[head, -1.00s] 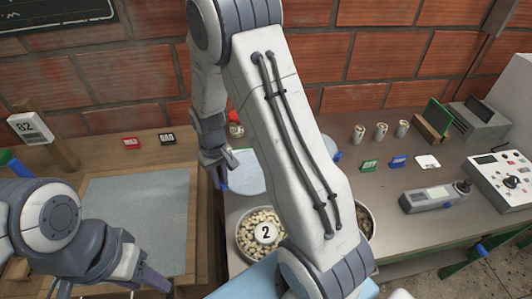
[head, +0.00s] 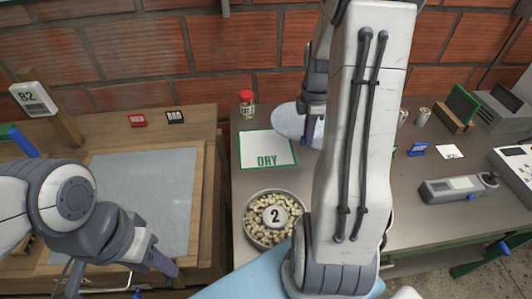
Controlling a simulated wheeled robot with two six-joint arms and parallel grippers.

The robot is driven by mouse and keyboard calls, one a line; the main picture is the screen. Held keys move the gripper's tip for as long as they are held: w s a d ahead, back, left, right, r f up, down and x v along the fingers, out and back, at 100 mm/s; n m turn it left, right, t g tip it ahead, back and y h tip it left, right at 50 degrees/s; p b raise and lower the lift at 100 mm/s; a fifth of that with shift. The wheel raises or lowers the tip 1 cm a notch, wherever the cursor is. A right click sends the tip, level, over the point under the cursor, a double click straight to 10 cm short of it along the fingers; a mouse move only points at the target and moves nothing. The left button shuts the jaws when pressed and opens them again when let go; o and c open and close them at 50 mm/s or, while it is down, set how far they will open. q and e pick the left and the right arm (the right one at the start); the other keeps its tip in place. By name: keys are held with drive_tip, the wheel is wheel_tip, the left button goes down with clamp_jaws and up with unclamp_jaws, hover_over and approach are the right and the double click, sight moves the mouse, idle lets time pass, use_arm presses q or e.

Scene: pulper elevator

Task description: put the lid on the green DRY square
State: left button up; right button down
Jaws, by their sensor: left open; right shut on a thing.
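The green-edged DRY square (head: 266,150) lies bare on the grey bench, with its lettering visible. A pale blue-grey round lid (head: 288,122) is just behind and right of the square, partly hidden by my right arm. My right gripper (head: 312,138) overlaps the lid's right part in the head view and is shut on it; the grip point itself is hard to see. My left gripper (head: 125,280) is open at the lower left, over the wooden table's front, away from the lid and square.
A bowl of pale beans (head: 252,230) with a tag "2" stands in front of the square. A red-capped jar (head: 247,104) stands behind it. A grey mat (head: 140,190) lies on the wooden table at left. A handheld meter (head: 455,188) lies at right.

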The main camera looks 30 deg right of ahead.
drive_tip(key=w+a+f, duration=0.2)
drive_tip(key=a, duration=0.1)
drive_tip(key=w+a+f+p, duration=0.1)
drive_tip(key=a+f, duration=0.1)
drive_tip(key=a, duration=0.1)
drive_tip(key=w+a+f, duration=0.2)
drive_tip(key=a, duration=0.1)
drive_tip(key=shift+w+a+f, duration=0.1)
drive_tip(key=shift+w+f, duration=0.05)
drive_tip(key=shift+w, duration=0.15)
wheel_tip(320, 180, down, 3)
drive_tip(key=shift+a+f+p, duration=0.1)
drive_tip(key=shift+p, duration=0.45)
drive_tip(key=shift+f, duration=0.45)
drive_tip(key=shift+f, duration=0.1)
drive_tip(key=c, duration=0.8)
unclamp_jaws()
drive_tip(key=shift+f, duration=0.1)
